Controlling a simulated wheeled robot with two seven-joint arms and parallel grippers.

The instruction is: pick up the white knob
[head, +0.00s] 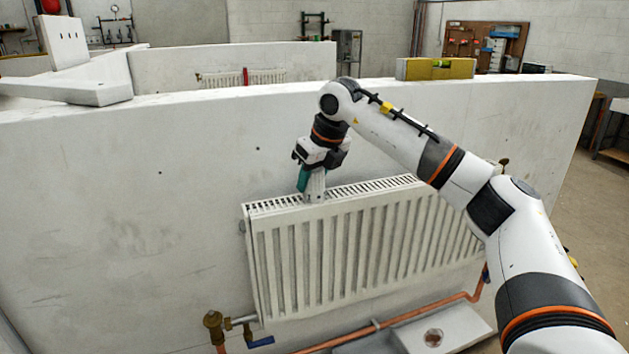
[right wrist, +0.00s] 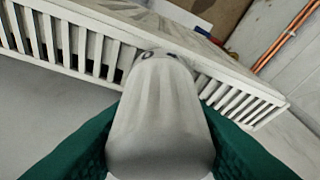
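The white knob (head: 316,186) is a ribbed, tapered piece at the top grille of the white radiator (head: 365,245). I cannot tell whether it touches the grille. My right gripper (head: 309,182) points down at it, with a teal finger against its left side. In the right wrist view the knob (right wrist: 160,115) fills the middle, between the two green fingers (right wrist: 160,150), which press on both its sides. The radiator's slotted edge (right wrist: 85,45) lies beyond it. My left gripper is not in view.
The radiator hangs on a white partition (head: 120,190). A brass valve (head: 213,322) with a blue lever is at lower left, and a copper pipe (head: 400,320) runs below. A yellow level (head: 435,69) lies on the partition's top. A pale tray (head: 450,330) is at the bottom.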

